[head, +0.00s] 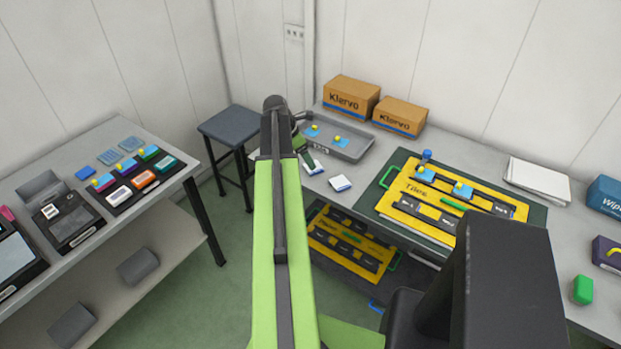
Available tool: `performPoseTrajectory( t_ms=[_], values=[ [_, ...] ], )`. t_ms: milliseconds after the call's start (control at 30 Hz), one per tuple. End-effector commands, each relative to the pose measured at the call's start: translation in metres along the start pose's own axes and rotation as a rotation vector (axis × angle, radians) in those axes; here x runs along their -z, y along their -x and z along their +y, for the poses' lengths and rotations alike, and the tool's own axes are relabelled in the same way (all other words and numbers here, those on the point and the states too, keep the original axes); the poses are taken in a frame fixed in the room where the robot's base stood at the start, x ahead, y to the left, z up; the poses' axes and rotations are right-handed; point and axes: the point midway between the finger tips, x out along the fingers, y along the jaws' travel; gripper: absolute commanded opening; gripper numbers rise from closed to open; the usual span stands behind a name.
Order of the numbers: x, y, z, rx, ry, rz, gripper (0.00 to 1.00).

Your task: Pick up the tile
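Blue tiles with yellow knobs show in several places, and I cannot tell which one the task means. Two tiles (338,141) lie in the grey tray (352,153) at the back of the right table. Two more tiles (462,189) sit on the yellow board marked "Tiles" (410,187). My gripper (312,166) hangs at the tray's front left corner, mostly hidden behind my own arm. It is small and dark there, and its fingers cannot be made out. No tile is visible in it.
A blue knobbed piece (426,165) stands on the board. A stool (229,127) and the left table (75,150) with cartridges are to the left.

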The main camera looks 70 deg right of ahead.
Motion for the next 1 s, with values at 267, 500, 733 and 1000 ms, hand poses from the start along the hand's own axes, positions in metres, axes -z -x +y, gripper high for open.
performPoseTrajectory(
  t_ms=[267,500,733,1000],
  values=[
    [0.001,-0.034,-0.001,0.0,-0.002,0.0,0.8],
    [-0.001,-0.051,-0.001,0.0,0.001,0.0,0.8],
    [-0.001,-0.05,-0.001,0.0,0.001,0.0,0.67],
    [-0.001,-0.049,-0.001,0.0,0.001,0.0,0.32]
  ],
)
